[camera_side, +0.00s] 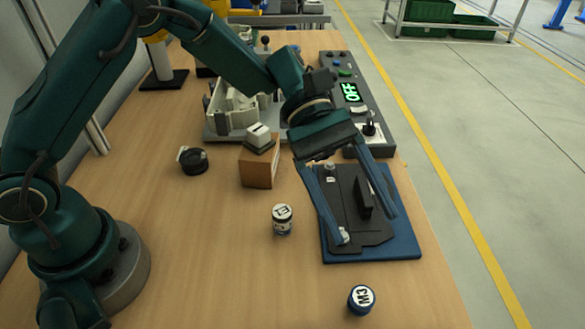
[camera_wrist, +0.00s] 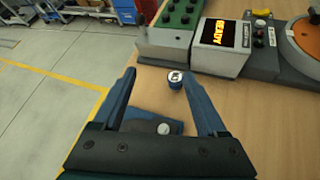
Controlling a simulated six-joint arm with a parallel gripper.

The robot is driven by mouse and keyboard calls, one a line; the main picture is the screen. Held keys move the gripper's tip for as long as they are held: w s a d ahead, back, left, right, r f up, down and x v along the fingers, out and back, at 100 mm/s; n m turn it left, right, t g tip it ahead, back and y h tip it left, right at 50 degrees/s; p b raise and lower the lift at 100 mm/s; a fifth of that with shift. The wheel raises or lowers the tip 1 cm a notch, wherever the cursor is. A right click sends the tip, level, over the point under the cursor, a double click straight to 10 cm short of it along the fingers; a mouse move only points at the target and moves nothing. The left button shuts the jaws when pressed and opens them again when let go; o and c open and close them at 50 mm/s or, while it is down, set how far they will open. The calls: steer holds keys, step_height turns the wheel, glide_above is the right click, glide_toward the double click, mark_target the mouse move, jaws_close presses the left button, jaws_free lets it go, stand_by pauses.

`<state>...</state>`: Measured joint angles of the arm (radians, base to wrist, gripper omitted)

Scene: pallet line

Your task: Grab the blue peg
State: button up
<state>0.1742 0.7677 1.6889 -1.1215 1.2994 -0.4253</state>
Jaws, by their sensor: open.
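A short dark blue peg (camera_side: 361,304) with a white lettered top stands upright on the table at the front right of the side view. It also shows in the wrist view (camera_wrist: 174,84), ahead of the fingers and nearer the right one.
A blue mat (camera_side: 380,252) bears a dark plate (camera_side: 362,234) with an upright block. Behind are a wooden block (camera_side: 258,170), a black round part (camera_side: 194,161) and a control box (camera_side: 350,92) reading OFF. A READY display (camera_wrist: 216,34) stands beyond the blue peg.

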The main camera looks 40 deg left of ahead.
mark_target(356, 288)
steer(key=shift+n+g, duration=0.8)
steer(key=shift+n, duration=0.1)
steer(key=f, duration=0.2)
steer(key=s+d+f, duration=0.1)
steer(key=f, duration=0.5)
steer(key=shift+s+d, duration=0.25)
steer(key=shift+s, duration=0.1)
steer(key=shift+s+d+f+h, duration=0.1)
steer(key=shift+s+f+h, duration=0.15)
steer(key=shift+f+h, duration=0.05)
steer(key=shift+x, duration=2.55)
steer(key=shift+s, duration=0.1)
jaws_close()
